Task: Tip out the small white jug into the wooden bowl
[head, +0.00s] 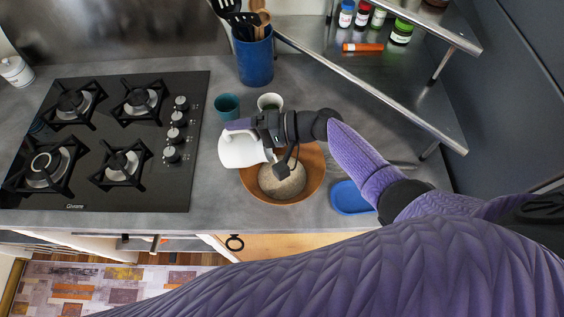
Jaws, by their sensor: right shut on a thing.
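The small white jug (240,151) is at the left rim of the wooden bowl (313,187), off the counter and tilted toward the bowl. My right gripper (262,132) is shut on the jug's upper part, reaching in from the right above the bowl. The bowl stands on the counter and holds a pale, grainy heap (283,184). My gripper and wrist cover part of the bowl's back, and I cannot see inside the jug. My left gripper does not show.
A teal cup (227,105) and a pale cup (269,101) stand behind the jug. A blue utensil holder (254,60) is farther back. A black gas hob (110,140) lies left, a blue dish (350,198) right, and a metal shelf (385,100) at back right.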

